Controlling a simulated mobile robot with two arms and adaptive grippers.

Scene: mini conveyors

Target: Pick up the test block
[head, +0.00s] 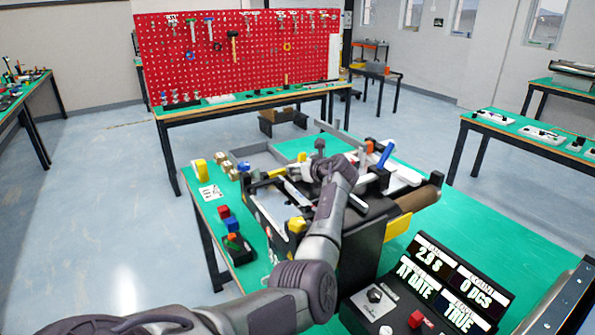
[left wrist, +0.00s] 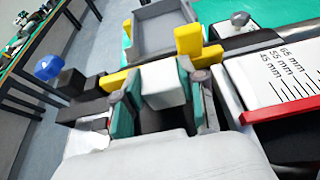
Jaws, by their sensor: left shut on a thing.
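A light grey block (left wrist: 163,84), which appears to be the test block, sits between the teal-padded fingers of my left gripper (left wrist: 160,88) in the left wrist view. The gripper is shut on it. In the head view, my left gripper (head: 318,170) is over the mini conveyor (head: 270,212) on the green table. My own arm hides the block and part of the conveyor there. From these views I cannot tell whether the block is clear of the surface. My right gripper is in neither view.
Yellow brackets (left wrist: 188,41) and a grey tray (left wrist: 150,38) are close beyond the gripper. A millimetre scale (left wrist: 285,75) with a red edge is at its right. A display console (head: 430,290) reads "AT GATE" and "TRUE". Coloured cubes (head: 228,218) are at the table's left.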

